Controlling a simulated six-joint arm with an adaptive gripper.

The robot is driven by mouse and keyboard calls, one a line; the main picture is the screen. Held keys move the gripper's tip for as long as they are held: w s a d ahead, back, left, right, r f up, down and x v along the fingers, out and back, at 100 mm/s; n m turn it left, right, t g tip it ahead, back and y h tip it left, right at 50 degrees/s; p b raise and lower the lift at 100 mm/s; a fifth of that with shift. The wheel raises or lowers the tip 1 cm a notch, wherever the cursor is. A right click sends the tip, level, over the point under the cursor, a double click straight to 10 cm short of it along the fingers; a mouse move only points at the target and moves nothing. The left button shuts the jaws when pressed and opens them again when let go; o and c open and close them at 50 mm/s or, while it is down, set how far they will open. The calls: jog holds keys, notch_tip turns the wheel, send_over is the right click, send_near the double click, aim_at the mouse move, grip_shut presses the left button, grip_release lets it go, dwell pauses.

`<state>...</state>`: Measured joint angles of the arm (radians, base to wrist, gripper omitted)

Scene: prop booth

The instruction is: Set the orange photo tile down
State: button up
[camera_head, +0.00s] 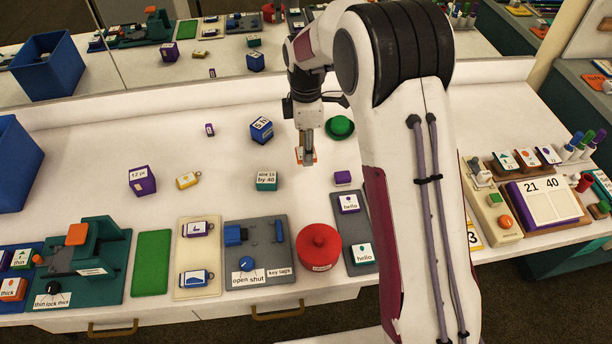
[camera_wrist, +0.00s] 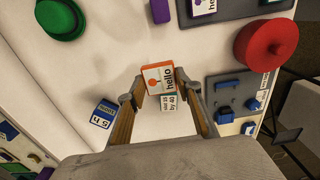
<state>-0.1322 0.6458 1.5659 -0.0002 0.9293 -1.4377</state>
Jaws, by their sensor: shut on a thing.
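The orange photo tile (camera_wrist: 154,80) has a white face reading "hello" and sits between the fingertips of my gripper (camera_wrist: 157,93) in the wrist view. My gripper is shut on it. In the head view my gripper (camera_head: 307,150) points down over the white table, and only orange edges of the tile (camera_head: 299,155) show around the fingers. I cannot tell the exact gap between tile and table. A dark grey rack (camera_head: 356,228) at the front holds a purple "hello" tile (camera_head: 349,203) and a teal "hello" tile (camera_head: 363,253).
A green hat (camera_head: 340,128) lies just right of my gripper. A blue block (camera_head: 262,130), a teal block (camera_head: 266,181) and a purple block (camera_head: 342,178) stand around it. A red round container (camera_head: 319,245) stands left of the rack. White table is bare between these things.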

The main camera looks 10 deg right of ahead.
send_over(306, 180)
jog(key=shift+f, duration=2.9)
jog(key=shift+f, duration=0.1)
jog(key=shift+f, duration=1.75)
jog(key=shift+f, duration=0.1)
jog(key=o, duration=1.1)
jog(key=shift+c, duration=0.2)
notch_tip(306, 180, up, 7)
jog(key=shift+r, duration=0.35)
